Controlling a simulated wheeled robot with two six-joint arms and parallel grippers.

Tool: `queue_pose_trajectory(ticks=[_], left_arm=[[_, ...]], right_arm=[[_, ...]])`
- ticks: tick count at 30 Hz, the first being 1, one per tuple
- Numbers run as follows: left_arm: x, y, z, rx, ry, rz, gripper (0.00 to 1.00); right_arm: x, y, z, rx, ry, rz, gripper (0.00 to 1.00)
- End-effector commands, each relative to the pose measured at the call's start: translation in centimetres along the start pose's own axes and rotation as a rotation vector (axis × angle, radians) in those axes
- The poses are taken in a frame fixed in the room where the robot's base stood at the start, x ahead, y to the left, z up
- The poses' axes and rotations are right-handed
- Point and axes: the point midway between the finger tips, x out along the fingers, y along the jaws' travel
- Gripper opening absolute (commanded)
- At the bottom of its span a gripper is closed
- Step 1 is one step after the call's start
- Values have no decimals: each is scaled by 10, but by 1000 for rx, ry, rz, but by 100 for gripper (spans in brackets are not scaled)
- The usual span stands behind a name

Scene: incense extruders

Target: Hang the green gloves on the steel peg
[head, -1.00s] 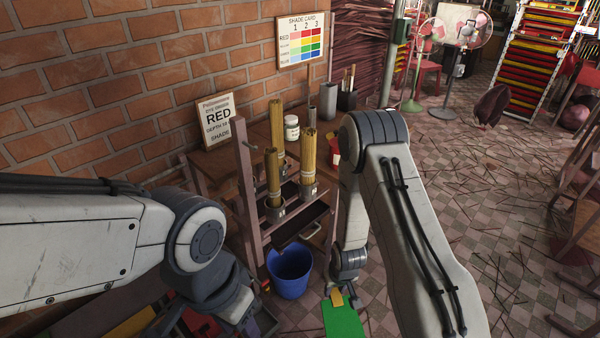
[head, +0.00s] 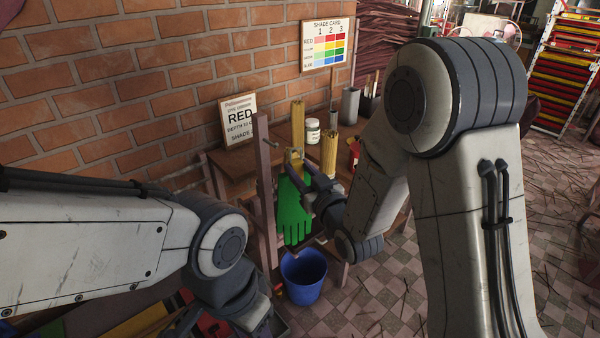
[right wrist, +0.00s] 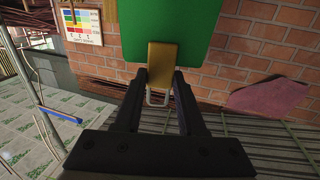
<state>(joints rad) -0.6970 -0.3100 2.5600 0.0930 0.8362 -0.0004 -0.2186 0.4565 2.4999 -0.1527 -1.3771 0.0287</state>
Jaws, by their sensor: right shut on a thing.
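The green gloves (head: 292,214) hang fingers down beside the wooden rack in the head view. A gold tab (head: 294,156) tops their cuff. My right gripper (head: 298,165) is shut on this tab, with the gloves held in the air. In the right wrist view the gripper (right wrist: 160,82) grips the gold tab (right wrist: 163,58), and a pale wire loop (right wrist: 157,98) shows between the fingers. The small steel peg (head: 269,142) sticks out near the top of the rack's post, left of the tab and apart from it. My left gripper (head: 190,322) is low at left, its fingertips unclear.
The rack post (head: 265,190) stands close left of the gloves. Bundles of yellow sticks (head: 329,152) and a white jar (head: 313,131) are behind. A blue bucket (head: 303,276) is on the floor below. A brick wall (head: 150,80) closes the back left.

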Motion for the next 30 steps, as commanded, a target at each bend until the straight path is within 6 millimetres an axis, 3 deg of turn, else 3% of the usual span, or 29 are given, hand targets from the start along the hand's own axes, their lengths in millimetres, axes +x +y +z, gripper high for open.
queue_pose_trajectory(ticks=[30], left_arm=[[-16,1,-1,0,0,0,50]], right_arm=[[58,-14,5,0,-3,2,0]])
